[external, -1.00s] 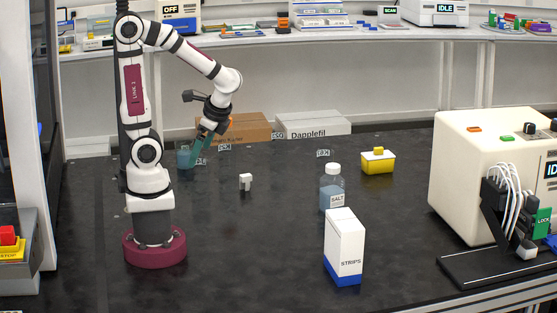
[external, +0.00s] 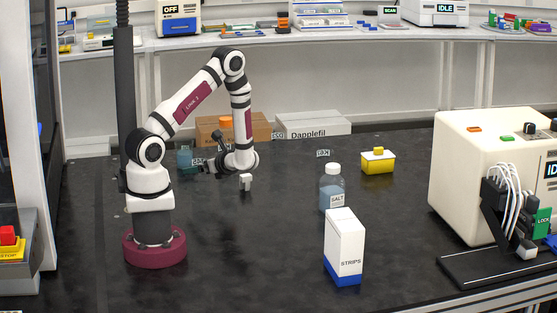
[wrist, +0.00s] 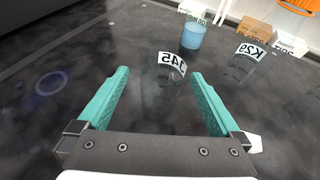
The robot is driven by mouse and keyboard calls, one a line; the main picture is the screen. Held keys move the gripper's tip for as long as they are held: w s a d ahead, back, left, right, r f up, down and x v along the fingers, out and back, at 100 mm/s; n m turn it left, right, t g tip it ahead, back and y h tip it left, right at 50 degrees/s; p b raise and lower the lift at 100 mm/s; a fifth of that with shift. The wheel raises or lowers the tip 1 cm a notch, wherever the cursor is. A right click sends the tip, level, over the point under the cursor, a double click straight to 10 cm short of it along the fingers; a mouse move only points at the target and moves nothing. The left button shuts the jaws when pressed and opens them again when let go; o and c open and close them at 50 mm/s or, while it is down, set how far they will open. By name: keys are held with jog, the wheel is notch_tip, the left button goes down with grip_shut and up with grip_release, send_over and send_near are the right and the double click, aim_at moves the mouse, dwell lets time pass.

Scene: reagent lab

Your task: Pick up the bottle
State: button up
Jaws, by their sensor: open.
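A bottle (external: 332,188) with a white cap, bluish contents and a SALT label stands upright right of centre in the external view. An orange cap (external: 226,122) shows behind my arm; the clear body below it is hard to make out. My gripper (external: 207,168) is left of the SALT bottle, low over the bench and pointing left. In the wrist view its teal fingers (wrist: 160,73) are open, with nothing held. A label reading J45 (wrist: 171,63), seemingly on a faint clear vessel, shows between and beyond the fingertips.
A vessel of blue liquid (wrist: 193,36) and a K29 label (wrist: 249,51) lie farther off. A small white object (external: 246,181) is close by my wrist. The STRIPS box (external: 343,245) and yellow box (external: 378,162) stand right.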

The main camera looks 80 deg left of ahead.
jog(key=x, duration=0.5)
jog(key=shift+a+r, duration=0.15)
jog(key=shift+r, duration=0.1)
jog(key=shift+w, duration=0.1)
jog(key=c, duration=1.4)
jog(key=shift+r, duration=0.15)
